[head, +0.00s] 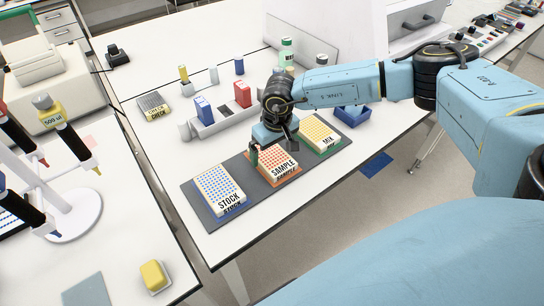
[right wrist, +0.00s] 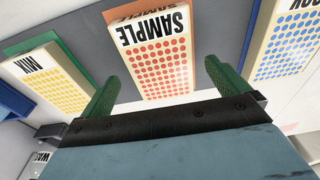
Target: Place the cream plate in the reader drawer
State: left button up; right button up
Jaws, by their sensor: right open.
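Three cream-bodied plates lie in a row on a dark grey mat (head: 196,212). The STOCK plate (head: 219,190) has blue dots, the SAMPLE plate (head: 278,166) has red dots on an orange base, and the MIX plate (head: 318,133) has yellow dots on a green base. My right gripper (head: 270,152) is open, just over the far edge of the SAMPLE plate. In the right wrist view, its green fingers (right wrist: 165,88) stand apart on either side of the near end of the SAMPLE plate (right wrist: 157,60), with nothing gripped. I cannot pick out an open reader drawer. My left gripper is out of view.
A white rack (head: 219,122) with blue and red boxes stands behind the mat. A blue tray (head: 352,115) is at the right. A pipette stand (head: 72,215) occupies the left bench.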

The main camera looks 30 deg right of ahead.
notch_tip(320, 180, down, 2)
jog(key=shift+w+f, duration=0.1)
jog(key=shift+w, duration=0.05)
jog(key=c, duration=1.1)
